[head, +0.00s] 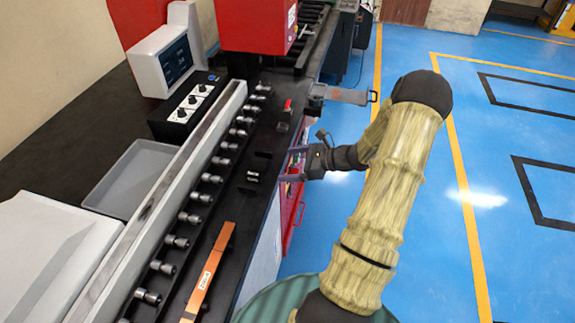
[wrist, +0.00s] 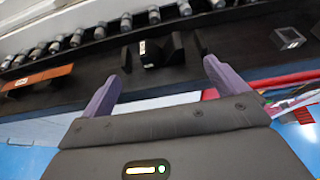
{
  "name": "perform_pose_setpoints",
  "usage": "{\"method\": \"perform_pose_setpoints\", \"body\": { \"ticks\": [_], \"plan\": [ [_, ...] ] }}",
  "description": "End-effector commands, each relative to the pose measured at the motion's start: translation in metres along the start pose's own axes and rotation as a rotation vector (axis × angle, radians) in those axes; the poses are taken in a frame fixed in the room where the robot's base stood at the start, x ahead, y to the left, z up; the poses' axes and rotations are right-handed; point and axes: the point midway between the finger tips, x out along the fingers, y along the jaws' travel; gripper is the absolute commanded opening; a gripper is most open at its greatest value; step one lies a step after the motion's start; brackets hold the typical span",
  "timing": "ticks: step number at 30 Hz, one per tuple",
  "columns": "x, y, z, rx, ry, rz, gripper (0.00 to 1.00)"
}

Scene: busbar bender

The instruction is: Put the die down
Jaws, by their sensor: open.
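The die, a small black block with a pale label (wrist: 144,50), stands on the black bench top in the wrist view. It also shows in the head view as a small dark piece with a bright face (head: 253,177). My gripper (head: 291,165) is at the bench's right edge, with its fingers pointing left towards the die. In the wrist view my gripper (wrist: 161,72) is open and empty. Its two purple fingers are spread apart, and the die is beyond the tips, between their lines, apart from both.
An orange copper bar (head: 208,272) lies on the bench nearer to me. A row of metal cylinders (head: 190,218) lines the long pale rail. A grey tray (head: 131,178) and control box (head: 188,105) stand beyond it. A small square metal-rimmed piece (wrist: 288,38) is at right in the wrist view.

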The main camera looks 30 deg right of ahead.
Motion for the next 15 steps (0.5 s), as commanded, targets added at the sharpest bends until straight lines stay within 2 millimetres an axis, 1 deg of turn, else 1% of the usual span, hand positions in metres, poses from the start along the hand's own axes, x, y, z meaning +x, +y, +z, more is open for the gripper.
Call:
{"method": "perform_pose_setpoints", "body": {
  "ticks": [11,13,15],
  "plan": [
    [0.0003,-0.0003,-0.0001,0.000,0.000,-0.001,0.98],
    [0.0015,0.0016,0.0010,-0.008,0.006,0.007,0.98],
    [0.0056,0.0087,0.0045,-0.038,0.029,0.034,0.98]
  ]
}}
